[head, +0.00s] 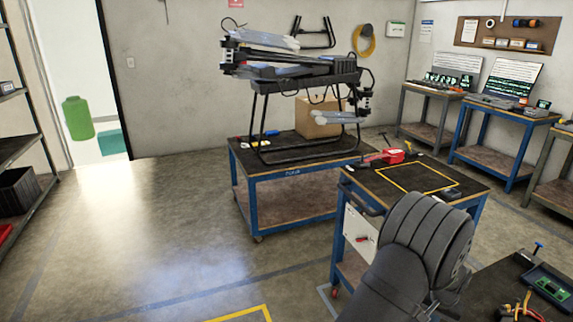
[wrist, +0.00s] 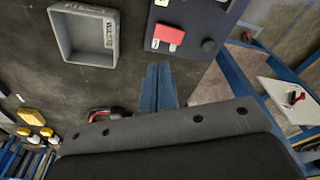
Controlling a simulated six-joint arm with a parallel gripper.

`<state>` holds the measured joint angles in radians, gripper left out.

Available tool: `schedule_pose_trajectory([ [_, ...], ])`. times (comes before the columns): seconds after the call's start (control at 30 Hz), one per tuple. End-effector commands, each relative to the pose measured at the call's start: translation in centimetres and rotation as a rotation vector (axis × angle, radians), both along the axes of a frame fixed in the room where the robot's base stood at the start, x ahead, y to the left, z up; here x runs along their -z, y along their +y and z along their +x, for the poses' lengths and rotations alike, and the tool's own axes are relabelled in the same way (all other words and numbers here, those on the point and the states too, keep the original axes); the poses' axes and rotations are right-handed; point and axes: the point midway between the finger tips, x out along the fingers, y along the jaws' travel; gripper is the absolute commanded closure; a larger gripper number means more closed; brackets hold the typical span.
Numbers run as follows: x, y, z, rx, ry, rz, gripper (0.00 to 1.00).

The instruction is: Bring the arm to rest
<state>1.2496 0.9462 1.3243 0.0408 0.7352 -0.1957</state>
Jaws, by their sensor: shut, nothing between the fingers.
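My arm (head: 425,240) shows in the head view as a thick dark grey link at the lower right, in front of the blue bench with the yellow outline. The fingers are not visible in that view. In the wrist view my gripper (wrist: 157,75) shows as two narrow blue fingers side by side, shut with nothing between them. They stick out past the dark grey gripper body, which fills the bottom of the picture. A dark bench top lies beyond the fingers; I cannot tell the height between them.
In the wrist view a grey tray (wrist: 63,50) lies upper left of the fingers and a dark box with a red switch (wrist: 168,35) upper right. In the head view a drone (head: 290,68) stands on a blue cart (head: 300,170). The left floor is open.

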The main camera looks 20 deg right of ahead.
Motion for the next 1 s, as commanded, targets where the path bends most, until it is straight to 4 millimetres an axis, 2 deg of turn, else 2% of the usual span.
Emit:
schedule_pose_trajectory([
  [0.1,-2.0,0.6,-1.1,0.046,0.001,0.012,1.0],
  [0.6,-9.0,4.3,-5.4,0.235,0.012,0.066,1.0],
  [0.8,-11.1,5.8,-6.8,0.299,0.017,0.085,1.0],
  [1.0,-12.1,6.6,-7.4,0.332,0.022,0.094,1.0],
])
